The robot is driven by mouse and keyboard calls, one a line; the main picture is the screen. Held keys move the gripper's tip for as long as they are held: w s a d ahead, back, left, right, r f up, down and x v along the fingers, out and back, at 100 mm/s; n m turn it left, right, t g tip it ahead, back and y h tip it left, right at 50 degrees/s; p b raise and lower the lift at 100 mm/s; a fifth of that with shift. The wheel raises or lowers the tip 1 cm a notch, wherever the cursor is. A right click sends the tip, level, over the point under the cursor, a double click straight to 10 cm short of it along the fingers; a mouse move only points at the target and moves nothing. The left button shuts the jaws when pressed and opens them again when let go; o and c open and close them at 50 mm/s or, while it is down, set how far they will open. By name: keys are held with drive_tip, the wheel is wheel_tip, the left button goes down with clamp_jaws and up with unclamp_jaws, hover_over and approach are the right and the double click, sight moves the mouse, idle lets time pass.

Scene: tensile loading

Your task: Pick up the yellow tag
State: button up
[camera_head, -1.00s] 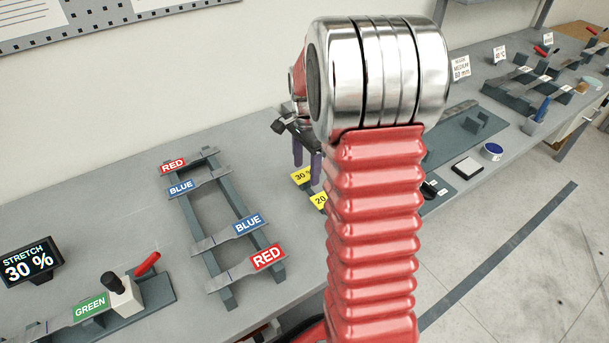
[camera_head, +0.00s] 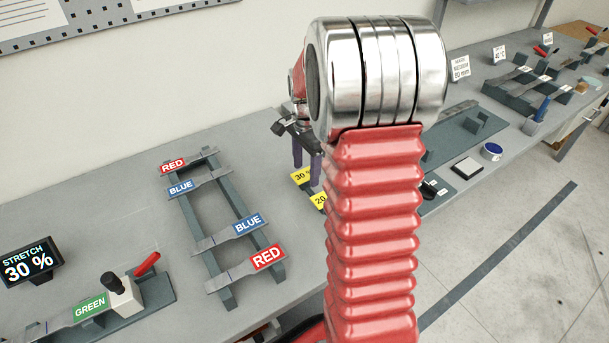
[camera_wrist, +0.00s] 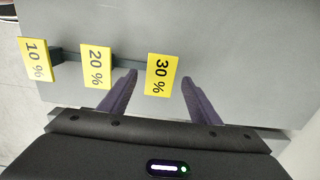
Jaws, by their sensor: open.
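Three yellow tags show in the wrist view: the 30 % tag (camera_wrist: 162,74), the 20 % tag (camera_wrist: 96,67) and the 10 % tag (camera_wrist: 36,59). They sit in a row along a dark bar. In the head view the 30 % tag (camera_head: 302,177) and 20 % tag (camera_head: 319,200) show beside my arm, which hides the rest of the row. My gripper (camera_wrist: 158,84) is open, with its two purple fingers on either side of the 30 % tag in the picture. It holds nothing. Whether the fingers are level with the tag is unclear.
A rack (camera_head: 232,243) holds red- and blue-labelled specimens left of my gripper. A display (camera_head: 30,262) reads STRETCH 30 %, and a green-labelled specimen (camera_head: 92,305) lies in a fixture near it. The bench between rack and yellow tags is clear.

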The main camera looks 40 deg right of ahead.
sight(306, 173)
drive_tip(key=shift+c, duration=0.4)
drive_tip(key=c, duration=1)
drive_tip(key=shift+r, duration=0.1)
drive_tip(key=shift+c, duration=0.2)
wheel_tip(306, 173, up, 10)
drive_tip(key=shift+r, duration=0.2)
